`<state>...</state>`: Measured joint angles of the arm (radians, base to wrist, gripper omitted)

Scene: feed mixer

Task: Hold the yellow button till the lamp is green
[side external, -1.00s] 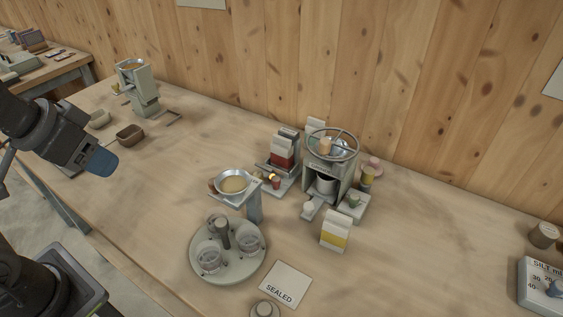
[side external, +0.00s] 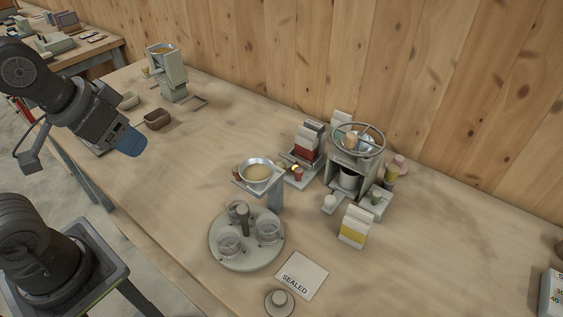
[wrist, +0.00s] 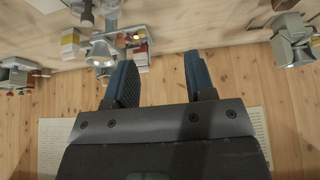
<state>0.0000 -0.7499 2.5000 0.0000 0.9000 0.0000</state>
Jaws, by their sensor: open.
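My gripper (side external: 131,141) hangs in the air at the left in the side view, well apart from the feed mixer (side external: 352,165). In the wrist view its two blue fingers (wrist: 160,80) are spread with nothing between them. A small yellow-orange part (side external: 296,168), which looks lit, sits on the unit left of the mixer, just above a small red knob (side external: 298,176). I cannot tell whether this is the yellow button or the lamp. No lamp clearly shows green. A green knob (side external: 376,196) sits on the plate at the mixer's right.
A pan on a stand (side external: 257,171) and a round tray of glasses (side external: 247,254) stand before the mixer. A yellow-white carton (side external: 355,226) and a SEALED card (side external: 302,275) are nearby.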

